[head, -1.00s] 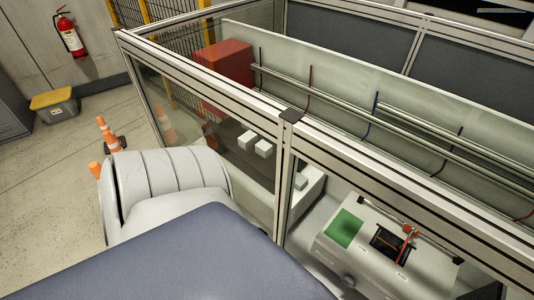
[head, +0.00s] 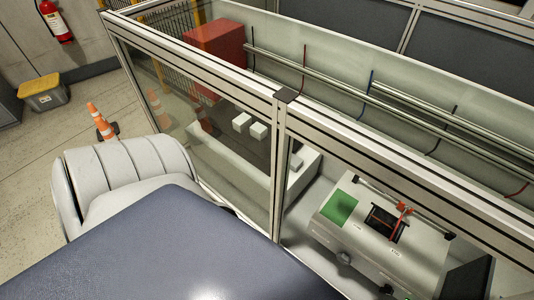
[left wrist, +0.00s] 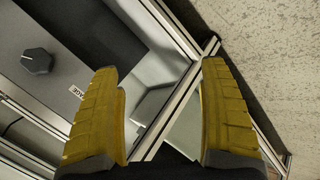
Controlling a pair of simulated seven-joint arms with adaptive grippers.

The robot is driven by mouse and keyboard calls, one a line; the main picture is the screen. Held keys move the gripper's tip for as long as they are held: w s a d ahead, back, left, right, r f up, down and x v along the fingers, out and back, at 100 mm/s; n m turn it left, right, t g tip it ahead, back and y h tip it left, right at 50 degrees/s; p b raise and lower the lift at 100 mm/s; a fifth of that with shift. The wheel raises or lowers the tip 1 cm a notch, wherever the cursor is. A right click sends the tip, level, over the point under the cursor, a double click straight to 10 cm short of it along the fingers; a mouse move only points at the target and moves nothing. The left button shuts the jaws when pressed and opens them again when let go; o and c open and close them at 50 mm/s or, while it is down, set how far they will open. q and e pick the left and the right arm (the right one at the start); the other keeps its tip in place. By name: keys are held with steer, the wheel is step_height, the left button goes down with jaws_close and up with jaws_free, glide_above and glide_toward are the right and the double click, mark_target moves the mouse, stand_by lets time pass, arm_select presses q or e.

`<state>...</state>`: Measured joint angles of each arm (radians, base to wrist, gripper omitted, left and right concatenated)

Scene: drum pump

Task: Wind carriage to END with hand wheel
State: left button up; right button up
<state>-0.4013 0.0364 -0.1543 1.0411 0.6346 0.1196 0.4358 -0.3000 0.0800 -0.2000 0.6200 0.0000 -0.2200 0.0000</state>
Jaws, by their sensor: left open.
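A pale box unit (head: 425,262) stands inside the framed enclosure at the lower right of the head view. Its top has a green panel (head: 339,207) and a dark window (head: 385,223). A small red part (head: 403,209), perhaps the carriage, sits at a rail (head: 427,223) along the far edge of the top. Dark knobs (head: 344,258) show on its near side; I cannot tell if one is the hand wheel. In the left wrist view, my left gripper (left wrist: 161,85) has its yellow fingers apart and empty. A black knob (left wrist: 37,60) lies left of them on a grey panel. My right gripper is in neither view.
A metal frame post (head: 279,165) and top beam (head: 330,126) with clear panes bound the enclosure. A red box (head: 215,46) and white blocks (head: 258,130) are inside it.

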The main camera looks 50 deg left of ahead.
arm_select(q)
steer(key=shift+s+d+f, duration=0.1)
steer(key=shift+s+f, duration=0.15)
steer(key=shift+s, duration=0.25)
steer(key=shift+s+d+f, duration=0.1)
steer(key=shift+s+f, duration=0.15)
steer(key=shift+s, duration=0.25)
steer(key=shift+a, duration=0.1)
